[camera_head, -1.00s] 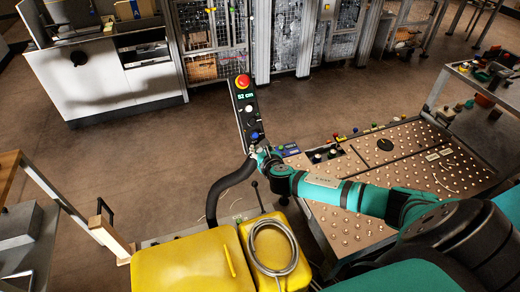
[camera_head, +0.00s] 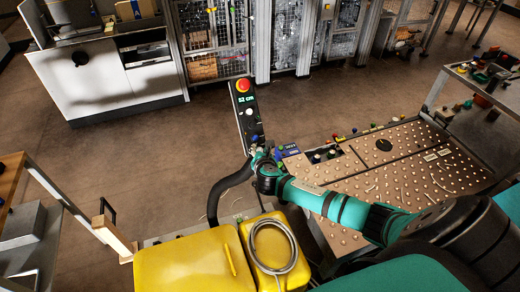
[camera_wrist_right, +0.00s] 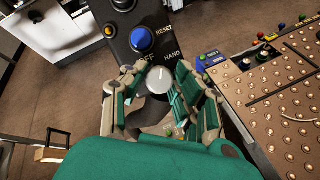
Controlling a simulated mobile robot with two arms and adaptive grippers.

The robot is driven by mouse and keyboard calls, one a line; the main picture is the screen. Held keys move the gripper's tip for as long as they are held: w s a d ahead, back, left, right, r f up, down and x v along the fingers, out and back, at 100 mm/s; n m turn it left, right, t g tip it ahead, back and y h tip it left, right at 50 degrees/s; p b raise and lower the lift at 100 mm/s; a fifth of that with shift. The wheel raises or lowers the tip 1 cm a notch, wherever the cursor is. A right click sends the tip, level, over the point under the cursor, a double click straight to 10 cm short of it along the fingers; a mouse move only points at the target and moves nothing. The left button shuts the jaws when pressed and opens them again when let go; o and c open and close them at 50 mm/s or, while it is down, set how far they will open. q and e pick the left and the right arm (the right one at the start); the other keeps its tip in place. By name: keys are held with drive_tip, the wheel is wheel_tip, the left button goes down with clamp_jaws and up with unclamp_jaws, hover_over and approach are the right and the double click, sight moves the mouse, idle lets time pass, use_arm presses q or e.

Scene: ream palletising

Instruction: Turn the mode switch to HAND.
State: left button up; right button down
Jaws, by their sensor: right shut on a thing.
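The mode switch is a pale round knob (camera_wrist_right: 159,80) low on a dark upright control panel (camera_head: 247,112). The labels OFF and HAND stand above it in the right wrist view, HAND to the upper right. A small mark shows near the knob's top edge; I cannot tell exactly which label it faces. My right gripper (camera_wrist_right: 160,92) is shut on the knob, with fingers on both sides. In the head view the right gripper (camera_head: 257,154) is at the panel's lower end and hides the knob. My left gripper is not in view.
A blue button (camera_wrist_right: 141,39) marked RESET sits just above the knob. A red button (camera_head: 243,85) tops the panel. A studded table (camera_head: 400,165) is to the right, yellow pads (camera_head: 190,265) are in front. A black hose (camera_head: 228,185) curves down from the panel.

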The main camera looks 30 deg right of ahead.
drive_tip(key=shift+m+g+p, duration=0.4)
drive_tip(key=shift+m+p, duration=0.1)
drive_tip(key=shift+m, duration=0.9)
drive_tip(key=shift+m+h, duration=0.3)
drive_tip(key=c, duration=1)
unclamp_jaws()
drive_tip(key=shift+s+r, duration=0.1)
drive_tip(key=v, duration=1.1)
drive_tip(key=shift+s+a+r, duration=0.2)
drive_tip(key=shift+s, duration=0.15)
